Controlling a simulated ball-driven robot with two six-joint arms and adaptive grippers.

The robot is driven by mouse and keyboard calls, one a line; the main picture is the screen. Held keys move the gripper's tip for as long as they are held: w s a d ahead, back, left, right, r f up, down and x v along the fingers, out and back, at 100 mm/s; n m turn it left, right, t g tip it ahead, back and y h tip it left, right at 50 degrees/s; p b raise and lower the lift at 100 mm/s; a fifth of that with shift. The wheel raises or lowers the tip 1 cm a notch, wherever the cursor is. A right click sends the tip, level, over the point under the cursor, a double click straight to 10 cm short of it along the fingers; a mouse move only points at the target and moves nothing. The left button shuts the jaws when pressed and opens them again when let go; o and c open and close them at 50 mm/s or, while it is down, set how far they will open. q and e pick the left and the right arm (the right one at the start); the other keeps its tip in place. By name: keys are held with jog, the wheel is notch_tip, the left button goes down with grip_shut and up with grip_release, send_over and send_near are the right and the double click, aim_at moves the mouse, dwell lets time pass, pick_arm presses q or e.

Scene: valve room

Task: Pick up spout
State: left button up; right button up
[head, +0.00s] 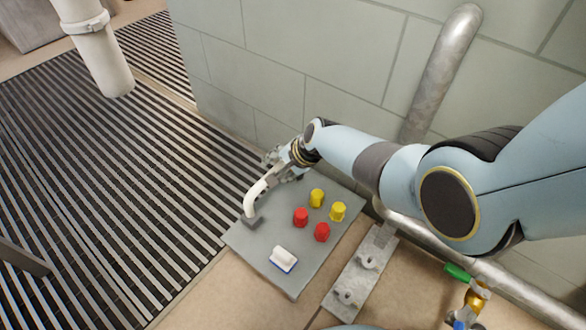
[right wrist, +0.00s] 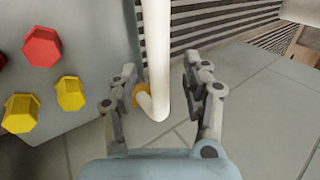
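The spout (head: 256,195) is a white bent tube. In the head view it rises from a dark block on the grey board and leans toward my right gripper (head: 280,168). In the right wrist view the spout (right wrist: 157,60) runs down between the two fingers of my right gripper (right wrist: 163,82) and ends in a short hook with an orange-yellow end. The fingers are apart on either side of it, with a clear gap on the right; contact on the left cannot be told. My left gripper is not in view.
The grey board (head: 268,255) also holds two red knobs (head: 301,217), two yellow knobs (head: 317,198) and a white-and-blue block (head: 284,259). A tiled wall (head: 300,60) stands close behind. A metal bracket (head: 358,270) and brass valve (head: 475,297) lie right.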

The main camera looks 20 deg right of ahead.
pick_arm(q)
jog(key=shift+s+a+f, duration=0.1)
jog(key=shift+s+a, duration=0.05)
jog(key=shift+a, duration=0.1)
pick_arm(e)
grip_shut()
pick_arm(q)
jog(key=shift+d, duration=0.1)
